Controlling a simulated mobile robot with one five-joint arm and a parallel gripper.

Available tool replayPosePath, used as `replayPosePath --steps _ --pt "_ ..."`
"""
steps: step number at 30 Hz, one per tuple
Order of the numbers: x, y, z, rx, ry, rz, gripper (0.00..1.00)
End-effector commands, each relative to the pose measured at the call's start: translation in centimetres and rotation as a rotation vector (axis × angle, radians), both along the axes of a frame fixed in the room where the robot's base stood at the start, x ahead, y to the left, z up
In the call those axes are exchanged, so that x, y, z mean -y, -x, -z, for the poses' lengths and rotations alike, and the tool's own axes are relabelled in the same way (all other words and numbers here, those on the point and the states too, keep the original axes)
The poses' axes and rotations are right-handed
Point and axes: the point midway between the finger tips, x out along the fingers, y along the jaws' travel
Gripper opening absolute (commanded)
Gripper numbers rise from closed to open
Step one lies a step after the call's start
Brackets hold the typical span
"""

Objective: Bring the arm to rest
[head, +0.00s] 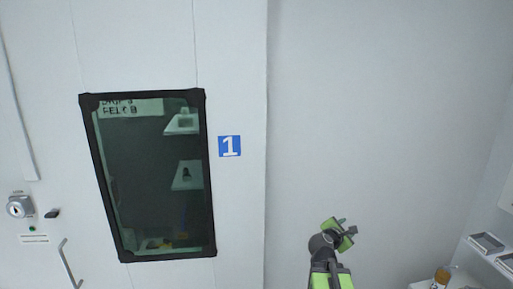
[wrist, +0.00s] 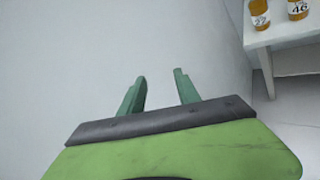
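My gripper (head: 348,226) shows at the lower middle of the head view, raised in front of the plain white wall. In the wrist view, its two green fingers (wrist: 160,92) stand apart with a clear gap between them. Nothing is held between them, and only wall shows beyond. The gripper touches nothing that I can see.
A white door with a dark black-framed window (head: 155,175) and a blue number 1 sign (head: 229,146) stands at left. At lower right, an orange bottle (head: 441,277) stands on a white table. The wrist view shows two labelled bottles on a white table (wrist: 285,32).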

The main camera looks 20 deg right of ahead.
Motion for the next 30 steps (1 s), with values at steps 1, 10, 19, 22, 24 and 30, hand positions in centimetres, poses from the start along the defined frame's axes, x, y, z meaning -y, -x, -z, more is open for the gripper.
replayPosePath --steps 1,10,19,22,24,30 --pt "-4.0 -1.3 2.7 0.040 -0.107 0.000 0.39" --pt "-26.1 0.2 15.9 0.166 -0.929 0.373 0.39" --pt "-36.1 10.0 19.8 0.189 -1.351 1.302 0.39" --pt "-36.6 10.3 19.8 0.233 -1.341 1.369 0.39" --pt "-36.6 10.2 19.8 0.242 -1.343 1.377 0.39" --pt "-36.5 10.2 19.8 0.244 -1.343 1.374 0.39"
